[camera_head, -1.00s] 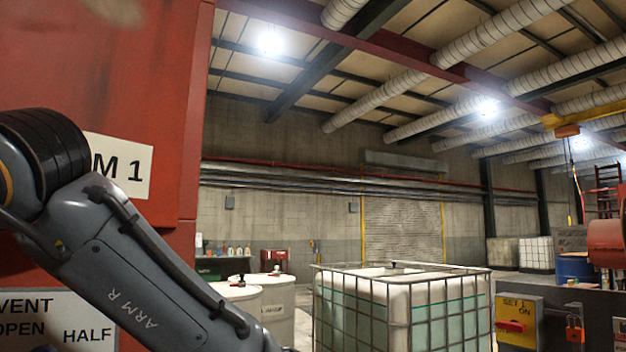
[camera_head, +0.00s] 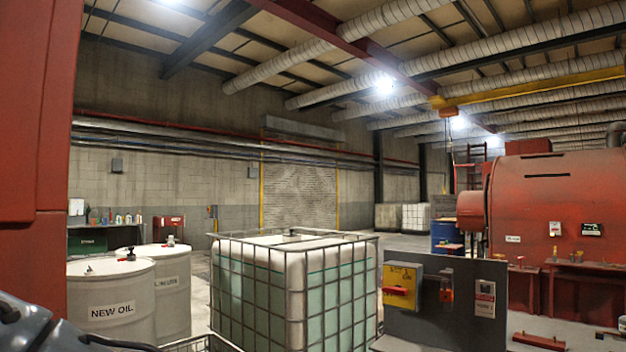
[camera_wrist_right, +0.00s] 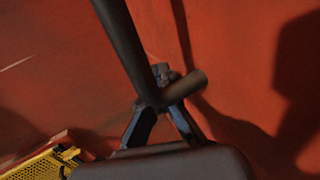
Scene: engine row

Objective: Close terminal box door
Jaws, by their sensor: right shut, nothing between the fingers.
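No terminal box door can be made out for certain in either view. My right gripper (camera_wrist_right: 162,76) shows in the right wrist view, its two fingers meeting at the tips with nothing between them. It points at a large red surface (camera_wrist_right: 85,75); whether it touches that surface I cannot tell. A dark bent bar (camera_wrist_right: 128,48) crosses in front of the fingers and hides part of them. My left gripper is in neither view.
A red wall or cabinet (camera_head: 30,130) fills the left edge. White drums (camera_head: 110,312) and a caged liquid tank (camera_head: 295,290) stand ahead. A yellow switch box (camera_head: 402,287) is on a dark panel. A yellow perforated piece (camera_wrist_right: 42,163) lies low in the wrist view.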

